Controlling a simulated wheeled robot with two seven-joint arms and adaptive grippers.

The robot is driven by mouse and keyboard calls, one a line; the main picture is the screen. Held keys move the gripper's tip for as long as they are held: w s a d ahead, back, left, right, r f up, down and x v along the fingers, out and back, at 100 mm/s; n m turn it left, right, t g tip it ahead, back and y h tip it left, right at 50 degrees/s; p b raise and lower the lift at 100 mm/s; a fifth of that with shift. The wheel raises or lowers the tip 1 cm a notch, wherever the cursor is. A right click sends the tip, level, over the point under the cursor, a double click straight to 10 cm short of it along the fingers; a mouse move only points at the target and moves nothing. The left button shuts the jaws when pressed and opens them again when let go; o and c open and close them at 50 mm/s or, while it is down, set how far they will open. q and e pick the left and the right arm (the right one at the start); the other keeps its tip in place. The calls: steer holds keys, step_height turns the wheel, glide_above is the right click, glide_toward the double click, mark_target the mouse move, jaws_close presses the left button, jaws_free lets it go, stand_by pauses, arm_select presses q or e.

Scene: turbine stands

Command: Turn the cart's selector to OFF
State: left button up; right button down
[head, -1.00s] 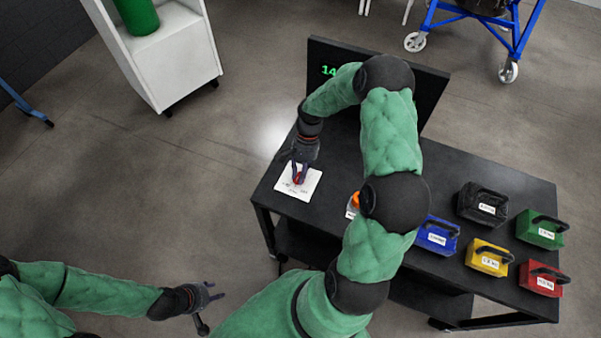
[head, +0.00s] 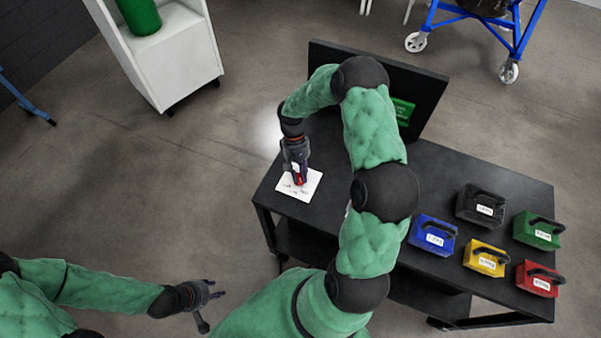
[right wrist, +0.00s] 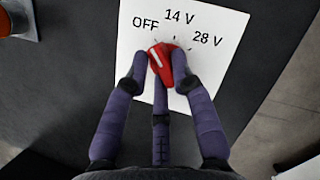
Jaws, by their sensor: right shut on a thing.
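The red selector (right wrist: 162,74) sits on a white plate (right wrist: 206,80) marked OFF, 14 V and 28 V. Its white pointer line slants up and left, toward OFF in the right wrist view. My right gripper (right wrist: 159,68) is shut on the selector, its fingers on both sides. In the head view the gripper (head: 299,180) stands over the plate (head: 312,187) at the black cart's (head: 290,208) left end. My left gripper (head: 212,296) is open and empty, off the cart at lower left.
A dark display panel (head: 430,95) stands at the cart's back, with a green lit area partly behind my right arm. Blue (head: 433,235), black (head: 481,205), yellow (head: 485,259), green (head: 538,229) and red (head: 540,278) cases stand at right. An orange-topped object (right wrist: 14,20) is near the plate.

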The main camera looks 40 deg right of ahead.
steer(key=shift+n, duration=0.4)
steer(key=c, duration=1.3)
jaws_free()
steer(key=v, duration=1.2)
steer(key=shift+w+a, duration=0.1)
steer(key=shift+a, duration=0.05)
